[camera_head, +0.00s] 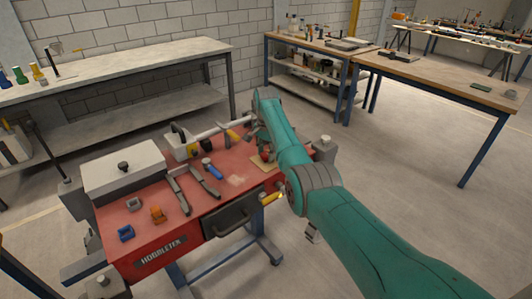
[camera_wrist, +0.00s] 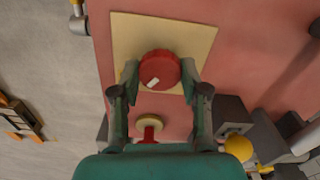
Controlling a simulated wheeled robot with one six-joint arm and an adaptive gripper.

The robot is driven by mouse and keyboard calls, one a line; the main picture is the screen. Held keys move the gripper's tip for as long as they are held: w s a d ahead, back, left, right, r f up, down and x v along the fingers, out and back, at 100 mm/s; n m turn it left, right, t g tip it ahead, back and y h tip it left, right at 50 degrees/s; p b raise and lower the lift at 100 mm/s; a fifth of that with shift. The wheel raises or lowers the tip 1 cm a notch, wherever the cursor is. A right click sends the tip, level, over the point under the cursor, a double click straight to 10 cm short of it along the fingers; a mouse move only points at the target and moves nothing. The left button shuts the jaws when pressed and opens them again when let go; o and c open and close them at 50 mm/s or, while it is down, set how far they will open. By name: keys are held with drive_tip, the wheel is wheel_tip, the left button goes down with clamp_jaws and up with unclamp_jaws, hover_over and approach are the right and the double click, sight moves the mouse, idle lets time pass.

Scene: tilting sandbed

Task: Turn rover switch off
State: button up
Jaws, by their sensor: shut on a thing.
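The rover switch appears to be the round red knob (camera_wrist: 160,66) with a short white mark, on a beige square plate (camera_wrist: 125,35) in the wrist view. The white mark points slantwise, towards lower left and upper right. My gripper (camera_wrist: 160,78) has one finger on each side of the knob and is shut on it. In the head view, the plate (camera_head: 260,164) lies on the right part of the red bench top (camera_head: 235,180). My gripper (camera_head: 266,150) is down over it and mostly hides the knob.
Left of my gripper, pliers (camera_head: 178,193), a blue-handled tool (camera_head: 211,168), a blue block (camera_head: 126,233) and an orange block (camera_head: 158,214) lie on the red top. A grey lidded box (camera_head: 124,172) stands at its far left. A yellow-handled item (camera_head: 271,198) sits at the front edge.

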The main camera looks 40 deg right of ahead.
drive_tip(key=n, duration=0.4)
drive_tip(key=shift+n, duration=0.3)
drive_tip(key=n, duration=0.3)
drive_tip(key=shift+n, duration=0.3)
drive_tip(key=n, duration=0.4)
drive_tip(key=shift+n, duration=1.8)
drive_tip(key=o, duration=1.1)
drive_tip(key=shift+o, duration=0.2)
